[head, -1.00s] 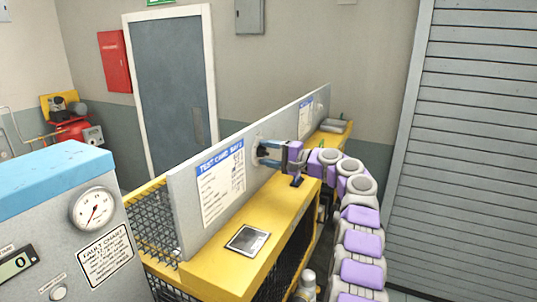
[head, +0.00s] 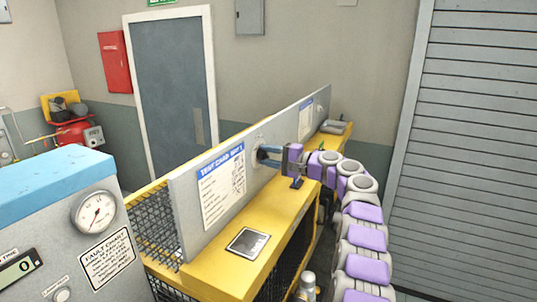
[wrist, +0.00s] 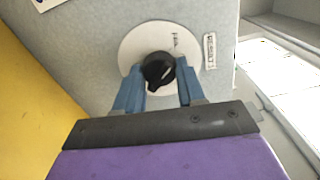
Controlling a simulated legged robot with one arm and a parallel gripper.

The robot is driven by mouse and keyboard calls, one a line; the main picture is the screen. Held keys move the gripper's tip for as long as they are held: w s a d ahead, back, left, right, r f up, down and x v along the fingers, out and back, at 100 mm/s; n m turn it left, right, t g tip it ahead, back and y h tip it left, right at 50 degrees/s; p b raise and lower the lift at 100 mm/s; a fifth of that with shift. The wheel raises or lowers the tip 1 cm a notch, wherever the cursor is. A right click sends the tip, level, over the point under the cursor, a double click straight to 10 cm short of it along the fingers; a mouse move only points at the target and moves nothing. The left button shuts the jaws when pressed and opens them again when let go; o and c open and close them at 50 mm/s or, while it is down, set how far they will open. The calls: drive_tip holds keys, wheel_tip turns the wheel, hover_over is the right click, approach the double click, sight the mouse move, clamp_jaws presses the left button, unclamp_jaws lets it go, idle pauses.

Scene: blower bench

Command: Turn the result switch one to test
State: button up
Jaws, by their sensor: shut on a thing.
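The result switch is a black round knob (wrist: 158,70) on a pale round plate (wrist: 130,48) fixed to a grey panel (wrist: 90,75). A short mark and small lettering show on the plate above the knob, too small to read. My gripper (wrist: 158,82) has its blue fingers on either side of the knob and is shut on it.
The panel stands on a yellow bench (head: 215,275) with a dark flat plate (head: 248,242) on its top. A second card (head: 305,118) is farther along the panel. A grey cabinet with a gauge (head: 95,213) stands at the left front. A grey shutter (head: 470,150) is at the right.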

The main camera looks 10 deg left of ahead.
drive_tip(key=m+p, duration=0.3)
drive_tip(key=p, duration=0.2)
drive_tip(key=m+p, duration=0.3)
drive_tip(key=p, duration=0.1)
drive_tip(key=shift+f+m, duration=0.1)
drive_tip(key=shift+m, duration=0.3)
drive_tip(key=shift+f+m+p, duration=0.15)
drive_tip(key=shift+m+p, duration=0.35)
drive_tip(key=shift+p, duration=0.15)
drive_tip(key=shift+f, duration=0.1)
drive_tip(key=o, duration=1)
drive_tip(key=shift+o, duration=0.2)
drive_tip(key=shift+r, duration=0.25)
